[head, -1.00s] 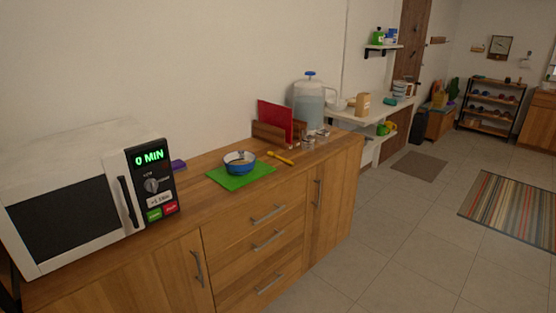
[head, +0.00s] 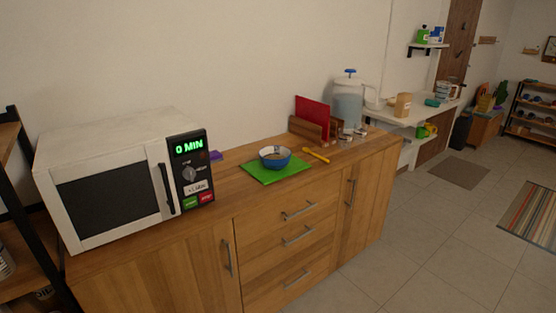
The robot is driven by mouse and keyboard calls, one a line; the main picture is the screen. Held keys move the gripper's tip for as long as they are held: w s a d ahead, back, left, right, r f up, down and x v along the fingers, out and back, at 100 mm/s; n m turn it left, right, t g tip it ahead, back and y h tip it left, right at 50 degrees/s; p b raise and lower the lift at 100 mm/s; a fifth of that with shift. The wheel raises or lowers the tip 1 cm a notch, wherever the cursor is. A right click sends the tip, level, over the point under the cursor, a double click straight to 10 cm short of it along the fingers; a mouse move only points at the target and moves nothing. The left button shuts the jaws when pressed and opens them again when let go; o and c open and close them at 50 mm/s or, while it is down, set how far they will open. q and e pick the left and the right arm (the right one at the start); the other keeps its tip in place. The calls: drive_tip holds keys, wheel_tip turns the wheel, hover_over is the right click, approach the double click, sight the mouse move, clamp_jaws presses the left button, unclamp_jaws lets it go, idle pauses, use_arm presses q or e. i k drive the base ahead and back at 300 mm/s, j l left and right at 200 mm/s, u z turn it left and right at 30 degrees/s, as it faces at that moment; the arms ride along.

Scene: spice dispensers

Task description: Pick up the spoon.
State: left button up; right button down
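A yellow spoon (head: 317,155) lies on the wooden cabinet top, just right of a green mat (head: 262,175). A blue and white bowl (head: 275,158) stands on the mat, with something brownish inside. The spoon lies beside the bowl and mat, in front of a wooden holder. Neither of my grippers is in view.
A white microwave (head: 120,185) reading 0 MIN stands on the left of the cabinet (head: 300,235). A wooden holder with a red board (head: 312,116), small jars (head: 346,135) and a water dispenser (head: 348,103) stand behind the spoon. Tiled floor (head: 400,240) is open at the right.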

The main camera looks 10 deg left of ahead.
sight(306, 151)
drive_tip(key=i+l+u, duration=0.15)
drive_tip(key=i, duration=0.25)
drive_tip(key=i+l+u, duration=0.15)
drive_tip(key=i, duration=0.25)
drive_tip(key=i+l+u, duration=0.1)
drive_tip(key=i+l, duration=0.15)
drive_tip(key=i, duration=0.15)
